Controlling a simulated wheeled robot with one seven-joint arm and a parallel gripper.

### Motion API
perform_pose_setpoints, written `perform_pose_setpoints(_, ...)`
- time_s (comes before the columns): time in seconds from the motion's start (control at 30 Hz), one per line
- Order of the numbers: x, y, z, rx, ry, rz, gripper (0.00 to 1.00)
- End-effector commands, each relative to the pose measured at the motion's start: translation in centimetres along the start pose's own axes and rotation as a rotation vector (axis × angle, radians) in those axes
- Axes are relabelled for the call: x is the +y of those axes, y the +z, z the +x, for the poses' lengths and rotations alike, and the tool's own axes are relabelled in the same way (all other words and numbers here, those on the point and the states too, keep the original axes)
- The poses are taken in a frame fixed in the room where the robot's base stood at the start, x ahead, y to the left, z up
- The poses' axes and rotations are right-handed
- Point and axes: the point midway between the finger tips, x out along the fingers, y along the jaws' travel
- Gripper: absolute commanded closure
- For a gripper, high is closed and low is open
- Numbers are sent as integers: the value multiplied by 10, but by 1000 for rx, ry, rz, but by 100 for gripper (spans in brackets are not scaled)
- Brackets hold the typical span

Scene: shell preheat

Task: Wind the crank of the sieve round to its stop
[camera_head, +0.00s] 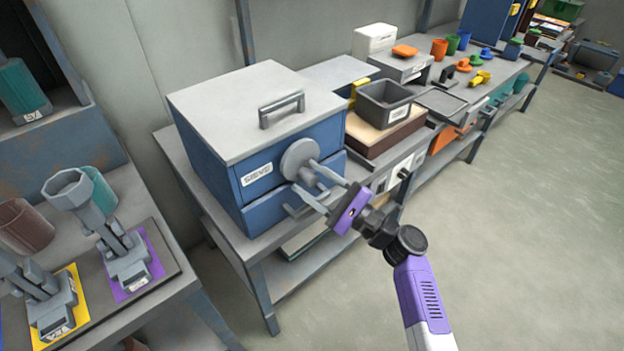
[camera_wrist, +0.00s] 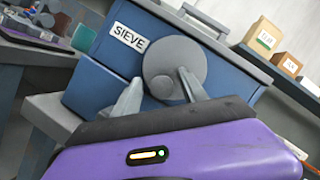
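The sieve (camera_head: 208,135) is a blue box with a grey lid and a white SIEVE label, standing on a grey bench. Its crank (camera_head: 298,154) is a round grey disc on the front face. The wrist view shows the disc (camera_wrist: 186,58) with a small round knob (camera_wrist: 161,87) low on its left part. My gripper (camera_head: 304,176) reaches the crank from the front right, purple body behind two grey fingers. The fingers are apart, one on each side of the knob in the wrist view (camera_wrist: 159,78). I see no clear contact with the knob.
A grey handle (camera_head: 282,106) sits on the sieve's lid. A dark bin (camera_head: 385,102) on a brown block stands right of the sieve. A lower table at left holds grey fixtures on purple (camera_head: 153,255) and yellow mats. The floor (camera_head: 510,230) at right is clear.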

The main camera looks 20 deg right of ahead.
Motion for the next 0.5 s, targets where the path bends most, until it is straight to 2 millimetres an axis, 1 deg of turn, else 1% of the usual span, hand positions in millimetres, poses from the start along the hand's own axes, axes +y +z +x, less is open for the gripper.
perform_pose_setpoints(0.27, -1, 0, -1, 1, -2, -2, 50)
perform_pose_setpoints(0.37, -1, -1, -9, 3, -3, -2, 50)
perform_pose_setpoints(0.5, 0, -2, -31, 4, -3, -2, 50)
